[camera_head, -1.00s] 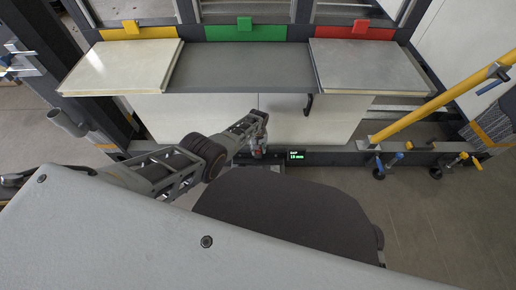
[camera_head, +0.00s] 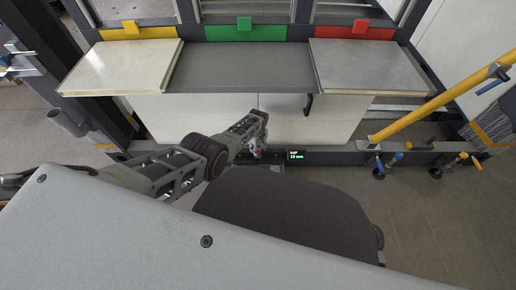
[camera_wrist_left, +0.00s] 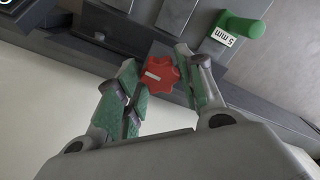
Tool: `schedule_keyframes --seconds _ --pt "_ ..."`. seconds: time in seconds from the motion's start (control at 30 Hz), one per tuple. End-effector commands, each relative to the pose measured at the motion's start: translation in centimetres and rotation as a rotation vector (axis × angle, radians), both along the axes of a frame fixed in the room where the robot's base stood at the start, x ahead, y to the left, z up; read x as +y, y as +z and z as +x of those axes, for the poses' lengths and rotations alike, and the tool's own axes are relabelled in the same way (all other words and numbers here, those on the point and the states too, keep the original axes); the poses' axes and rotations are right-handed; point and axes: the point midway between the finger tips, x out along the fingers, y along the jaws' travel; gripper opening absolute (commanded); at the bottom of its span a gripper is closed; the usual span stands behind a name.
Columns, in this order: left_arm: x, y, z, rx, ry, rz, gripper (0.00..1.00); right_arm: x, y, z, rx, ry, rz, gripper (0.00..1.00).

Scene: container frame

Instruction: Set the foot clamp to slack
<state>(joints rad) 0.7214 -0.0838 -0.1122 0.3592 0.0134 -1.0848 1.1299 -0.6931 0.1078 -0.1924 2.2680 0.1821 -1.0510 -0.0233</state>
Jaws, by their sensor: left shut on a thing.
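A red lobed knob (camera_wrist_left: 160,74) with a pale bar mark sits at the dark lower rail in the left wrist view. I take it for the foot clamp's knob. My left gripper (camera_wrist_left: 158,82) has its green-padded fingers on both sides of the knob and is shut on it. In the head view my left gripper (camera_head: 254,148) reaches down to the lower rail, and the knob there is mostly hidden. A small display (camera_head: 296,155) with green text is just right of it; its digits are too small to read surely. My right gripper is not in view.
A green handle (camera_wrist_left: 241,26) with a "5 mm" tag is near the knob. White panels (camera_head: 300,118) stand behind the rail. Trays with yellow, green and red tabs are above. A yellow brace (camera_head: 430,103) and small clamps (camera_head: 378,165) are to the right.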

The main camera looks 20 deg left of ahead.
Motion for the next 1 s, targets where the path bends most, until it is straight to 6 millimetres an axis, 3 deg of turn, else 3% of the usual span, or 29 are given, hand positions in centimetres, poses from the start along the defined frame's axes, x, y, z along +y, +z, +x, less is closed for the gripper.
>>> schedule_keyframes --seconds 0.27,0.3,0.43,1.0 --pt "0.04 0.12 0.17 -0.004 0.000 0.000 0.14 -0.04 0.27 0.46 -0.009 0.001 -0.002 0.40" --pt "0.04 0.12 0.17 -0.004 -0.001 0.000 0.42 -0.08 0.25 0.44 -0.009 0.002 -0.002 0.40" --pt "0.04 0.10 0.14 -0.003 -0.001 0.001 0.58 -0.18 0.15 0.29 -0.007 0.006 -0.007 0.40" --pt "0.01 0.18 0.03 0.000 -0.001 0.000 0.59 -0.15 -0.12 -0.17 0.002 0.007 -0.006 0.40"
